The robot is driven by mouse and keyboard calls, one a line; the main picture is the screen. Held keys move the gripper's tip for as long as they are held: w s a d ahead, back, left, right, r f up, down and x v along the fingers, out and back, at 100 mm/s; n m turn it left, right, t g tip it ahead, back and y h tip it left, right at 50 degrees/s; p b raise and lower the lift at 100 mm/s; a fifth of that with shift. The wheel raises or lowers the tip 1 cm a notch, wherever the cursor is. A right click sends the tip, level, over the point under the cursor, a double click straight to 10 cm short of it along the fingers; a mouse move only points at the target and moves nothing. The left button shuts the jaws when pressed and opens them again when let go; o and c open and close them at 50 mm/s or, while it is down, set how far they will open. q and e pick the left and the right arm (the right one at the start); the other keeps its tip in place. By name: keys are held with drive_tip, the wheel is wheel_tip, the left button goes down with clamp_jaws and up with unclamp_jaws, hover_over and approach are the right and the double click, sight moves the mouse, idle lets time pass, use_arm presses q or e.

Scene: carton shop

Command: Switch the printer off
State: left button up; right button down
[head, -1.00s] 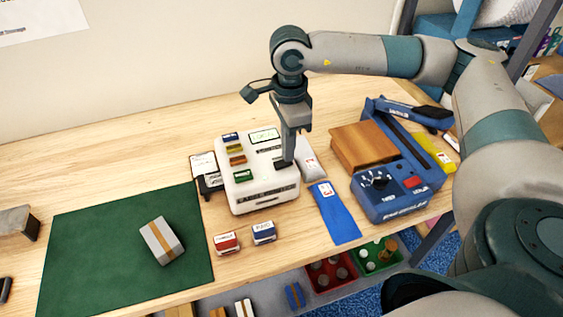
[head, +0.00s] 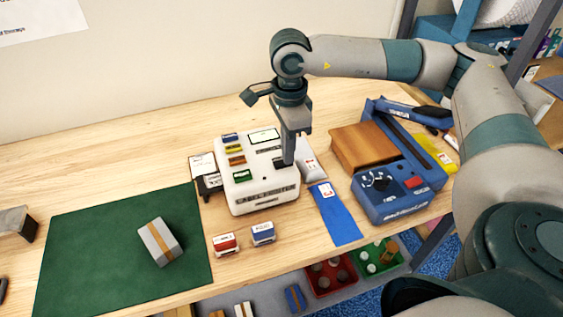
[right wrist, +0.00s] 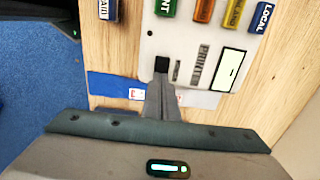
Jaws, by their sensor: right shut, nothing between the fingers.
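The white label printer (head: 262,197) stands on the wooden table, with a small display and coloured blocks on its top. In the right wrist view the printer (right wrist: 200,32) shows a light display (right wrist: 229,70) and a dark switch (right wrist: 161,64) near its edge. My right gripper (head: 287,162) points down over the printer's right side, its tips at the dark switch. It is shut and empty; the right wrist view shows its fingers (right wrist: 161,98) together just at the switch. Whether they touch it I cannot tell. My left gripper is not in view.
A blue sealing machine (head: 390,185) with a wooden block (head: 368,147) stands to the right. A green mat (head: 120,262) with a taped carton (head: 160,241) lies left. Red (head: 225,244) and blue (head: 262,233) stamps sit in front of the printer. A blue strip (head: 335,215) lies beside it.

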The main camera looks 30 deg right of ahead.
drive_tip(key=shift+r, duration=0.5)
drive_tip(key=shift+r+p, duration=1.25)
drive_tip(key=shift+r, duration=1.65)
